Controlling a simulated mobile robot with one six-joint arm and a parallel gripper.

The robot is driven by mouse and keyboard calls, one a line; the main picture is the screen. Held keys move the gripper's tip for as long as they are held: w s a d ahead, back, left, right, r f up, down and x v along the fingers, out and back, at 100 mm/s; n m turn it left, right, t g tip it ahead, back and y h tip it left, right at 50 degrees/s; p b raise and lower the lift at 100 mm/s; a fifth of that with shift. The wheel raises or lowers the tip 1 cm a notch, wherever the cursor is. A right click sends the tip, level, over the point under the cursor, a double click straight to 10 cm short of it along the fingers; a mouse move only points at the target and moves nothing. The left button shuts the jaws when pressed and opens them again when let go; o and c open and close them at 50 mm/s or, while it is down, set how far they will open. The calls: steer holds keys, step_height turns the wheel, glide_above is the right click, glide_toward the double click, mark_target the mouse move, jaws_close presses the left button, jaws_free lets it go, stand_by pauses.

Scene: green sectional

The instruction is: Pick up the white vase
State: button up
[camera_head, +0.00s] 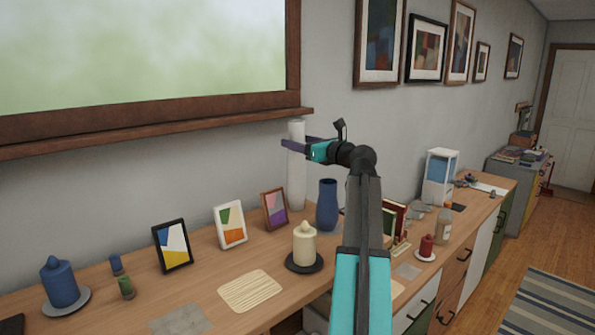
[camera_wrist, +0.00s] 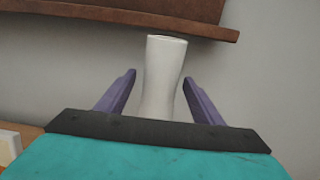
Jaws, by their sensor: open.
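The white vase (camera_head: 297,185) is tall and slim and stands upright on the wooden counter against the wall, under the window sill. In the wrist view the vase (camera_wrist: 163,72) rises between my two purple fingers, its lower part hidden by my gripper's body. My gripper (camera_head: 297,143) is open and level with the upper part of the vase in the head view. In the wrist view the fingertips of my gripper (camera_wrist: 159,78) lie on either side of the vase with gaps, and I see no contact.
A blue vase (camera_head: 327,205) stands to the right of the white vase, and a brown picture frame (camera_head: 274,209) to its left. A cream candle (camera_head: 304,243) stands in front. The window sill (camera_head: 150,132) juts out just above and behind.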

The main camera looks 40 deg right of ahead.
steer(key=shift+w, duration=0.1)
steer(key=w+p, duration=0.2)
steer(key=w, duration=0.2)
steer(key=shift+w+d, duration=0.1)
steer(key=shift+d, duration=0.1)
steer(key=shift+w, duration=0.4)
stand_by(0.3)
jaws_close()
